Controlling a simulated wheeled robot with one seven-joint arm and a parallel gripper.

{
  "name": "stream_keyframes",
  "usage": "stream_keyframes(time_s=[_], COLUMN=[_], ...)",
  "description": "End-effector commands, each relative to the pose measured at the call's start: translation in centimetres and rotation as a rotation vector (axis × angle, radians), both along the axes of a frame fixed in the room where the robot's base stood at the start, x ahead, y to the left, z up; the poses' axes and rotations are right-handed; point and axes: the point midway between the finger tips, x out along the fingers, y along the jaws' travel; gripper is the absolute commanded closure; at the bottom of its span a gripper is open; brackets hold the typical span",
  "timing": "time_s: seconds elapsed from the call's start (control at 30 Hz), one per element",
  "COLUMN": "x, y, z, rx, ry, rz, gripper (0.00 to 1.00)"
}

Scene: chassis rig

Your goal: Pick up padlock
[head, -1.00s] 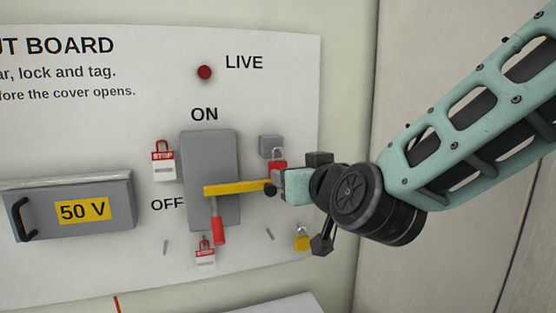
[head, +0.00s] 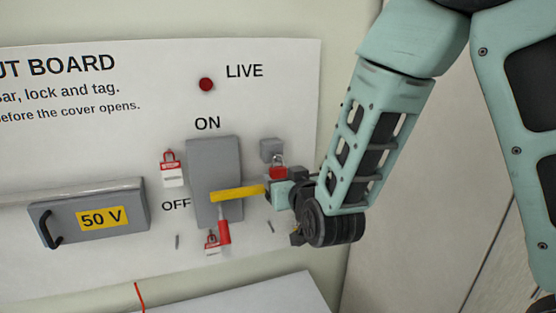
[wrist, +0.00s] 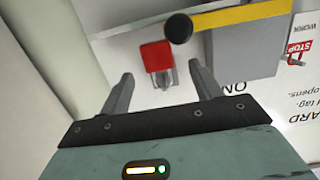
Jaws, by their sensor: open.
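A red padlock (head: 278,173) with a grey shackle hangs at a small grey block (head: 271,149), right of the switch box. In the wrist view the red padlock (wrist: 157,55) shows ahead of the fingertips, with its shackle pointing toward my gripper (wrist: 161,74). My gripper is open, its two fingers apart with nothing gripped between them. In the head view my gripper (head: 276,192) is close below the padlock, at the right end of the yellow bar; its fingertips are hard to make out there.
The yellow bar (head: 238,193) crosses the grey switch box (head: 213,160); its black knob (wrist: 179,28) is close beside the padlock. A red handle (head: 223,232) hangs below.

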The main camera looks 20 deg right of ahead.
Motion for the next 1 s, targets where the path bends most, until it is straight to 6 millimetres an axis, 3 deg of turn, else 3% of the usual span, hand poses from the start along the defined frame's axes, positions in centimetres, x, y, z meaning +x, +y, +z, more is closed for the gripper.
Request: stream_keyframes(time_s=[0.1,0.37,0.7,1.0], x=[1.4,2.7,6.4,7.1], y=[0.0,0.0,-0.2,-0.1], z=[0.0,-0.1,-0.6,-1.1], rx=[0.0,0.0,0.0,0.0], ry=[-0.001,-0.001,-0.001,-0.002], rz=[-0.002,-0.001,-0.002,0.0], gripper=[0.36,0.36,0.36,0.36])
